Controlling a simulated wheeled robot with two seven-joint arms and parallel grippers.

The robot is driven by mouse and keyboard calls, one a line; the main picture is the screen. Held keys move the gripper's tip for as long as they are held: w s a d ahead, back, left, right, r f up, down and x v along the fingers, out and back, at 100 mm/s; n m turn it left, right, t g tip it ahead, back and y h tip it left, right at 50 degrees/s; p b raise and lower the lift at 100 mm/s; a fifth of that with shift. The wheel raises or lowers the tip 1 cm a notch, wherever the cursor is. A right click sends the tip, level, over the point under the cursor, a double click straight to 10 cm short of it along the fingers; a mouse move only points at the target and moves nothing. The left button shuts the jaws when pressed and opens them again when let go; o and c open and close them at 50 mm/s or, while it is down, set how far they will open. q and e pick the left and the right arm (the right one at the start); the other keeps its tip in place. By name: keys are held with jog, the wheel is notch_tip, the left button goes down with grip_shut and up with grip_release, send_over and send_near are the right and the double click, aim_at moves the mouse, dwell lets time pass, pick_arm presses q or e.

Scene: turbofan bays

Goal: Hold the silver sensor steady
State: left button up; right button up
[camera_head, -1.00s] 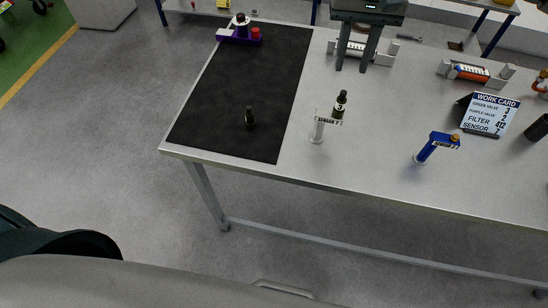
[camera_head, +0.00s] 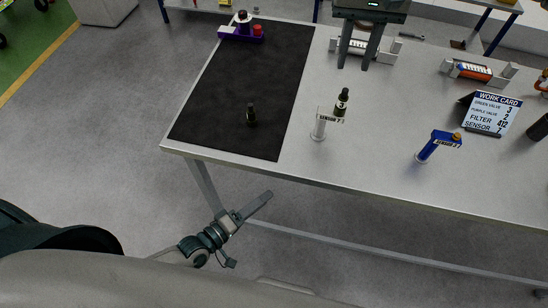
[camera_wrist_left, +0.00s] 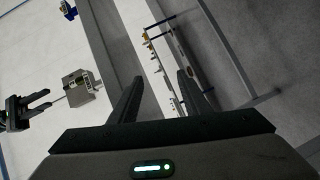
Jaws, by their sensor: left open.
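The silver sensor (camera_head: 319,131) stands upright near the table's front edge in the head view, right of the black mat, with a lettered tag at its top. My left gripper (camera_head: 260,202) is in front of the table edge, below and left of the sensor, apart from it. In the left wrist view its jaws (camera_wrist_left: 160,84) are open and empty. My right gripper (camera_head: 355,58) shows at the top middle with its two fingers apart, in front of a pale fixture. It holds nothing that I can see. The sensor is not recognisable in the left wrist view.
A dark bottle (camera_head: 341,102) stands close behind the silver sensor. A blue sensor (camera_head: 427,151) and a work card (camera_head: 489,113) are to the right. A black mat (camera_head: 215,105) holds a small dark bottle (camera_head: 251,115) and a purple tray (camera_head: 236,36). The floor in front is clear.

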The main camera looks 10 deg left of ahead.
aim_at(318, 126)
pick_arm(q)
jog(key=w+d+r+n, duration=0.1)
jog(key=r+n, duration=0.4)
jog(key=n, duration=0.1)
jog(key=w+r+n+t, duration=0.1)
jog(key=w+r+n, duration=0.1)
jog(key=r+n, duration=0.3)
jog(key=w+d+r+n+h, duration=0.1)
jog(key=w+r+n, duration=0.1)
jog(key=r+n, duration=0.3)
jog(key=shift+d+n+t, duration=0.3)
jog(key=shift+d+n, duration=0.05)
jog(key=shift+n, duration=0.45)
jog(key=n, duration=0.1)
jog(key=w+r+n, duration=0.1)
jog(key=n, duration=0.1)
jog(key=shift+w+d, duration=0.1)
jog(key=shift+w, duration=0.05)
jog(key=x, duration=1.7)
jog(key=shift+d+r, duration=0.1)
jog(key=shift+c, duration=0.6)
